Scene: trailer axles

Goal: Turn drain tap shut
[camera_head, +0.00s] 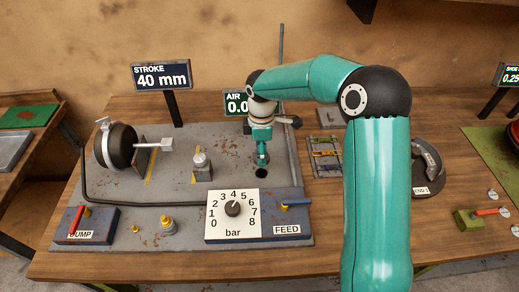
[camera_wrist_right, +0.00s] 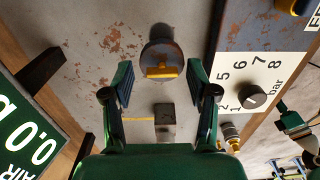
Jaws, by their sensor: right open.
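A round, dark, rust-marked fitting with a yellow bar across it (camera_wrist_right: 162,68) lies between my right fingertips in the right wrist view; I take it to be the drain tap. The yellow bar lies crosswise in that view, roughly along the line from finger to finger. My right gripper (camera_wrist_right: 160,75) is open, with one finger on each side of the fitting and gaps showing. In the head view my right gripper (camera_head: 262,160) points down over the grey plate, and the fitting is mostly hidden beneath it.
A bar dial board (camera_head: 232,206) stands just in front of my gripper, beside the blue FEED lever (camera_head: 294,202). The AIR sign (camera_head: 237,103) stands behind it. A small block (camera_head: 202,165) and a dark brake chamber (camera_head: 115,145) are to the left.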

